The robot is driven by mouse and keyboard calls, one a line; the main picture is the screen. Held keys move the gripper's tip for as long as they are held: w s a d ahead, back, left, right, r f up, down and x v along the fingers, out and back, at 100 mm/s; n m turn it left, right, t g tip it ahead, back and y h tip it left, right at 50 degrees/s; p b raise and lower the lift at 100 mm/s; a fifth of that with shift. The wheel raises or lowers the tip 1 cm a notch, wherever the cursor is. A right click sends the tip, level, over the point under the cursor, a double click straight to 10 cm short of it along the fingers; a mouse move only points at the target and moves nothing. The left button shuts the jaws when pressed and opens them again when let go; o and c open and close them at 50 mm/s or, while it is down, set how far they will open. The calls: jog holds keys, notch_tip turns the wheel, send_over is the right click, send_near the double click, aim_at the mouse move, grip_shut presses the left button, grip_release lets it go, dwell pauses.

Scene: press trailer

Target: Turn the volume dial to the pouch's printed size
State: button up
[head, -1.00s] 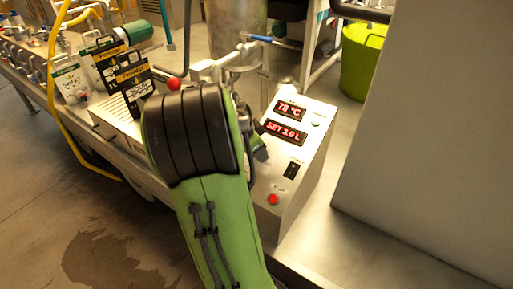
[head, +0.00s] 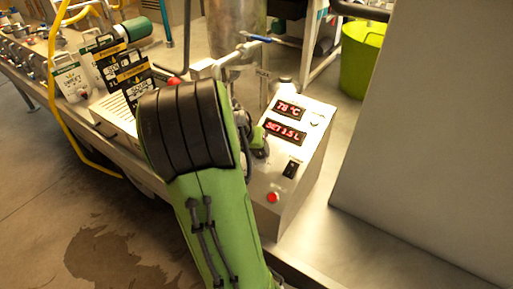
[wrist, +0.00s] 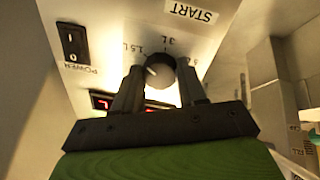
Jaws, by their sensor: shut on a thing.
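The round dark volume dial (wrist: 159,74) is on the control box, with 1.5 L and 3 L printed around it and another label partly covered. Its white mark points toward 1.5 L. My gripper (wrist: 157,88) is shut on the dial, one finger on each side. In the head view my arm hides the dial. The lower red display (head: 285,132) reads SET 1.5 L. Pouches stand at the left: a white and green one (head: 70,82) and black ones with yellow bands, the front one (head: 134,84) partly covered by my arm. Their printed sizes are too small to read surely.
The control box (head: 305,165) also has a 78 °C display (head: 289,110), a black power switch (head: 291,169) and a red button (head: 272,197). A START label (wrist: 190,11) is beyond the dial. A grey wall (head: 430,130) stands to the right, with bare counter between.

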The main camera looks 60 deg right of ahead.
jog(key=shift+n, duration=0.5)
jog(key=o, duration=1.1)
jog(key=shift+c, duration=0.2)
jog(key=p+v, duration=0.5)
jog(key=v, duration=1.1)
jog(key=shift+p, duration=0.4)
jog(key=shift+f, duration=0.15)
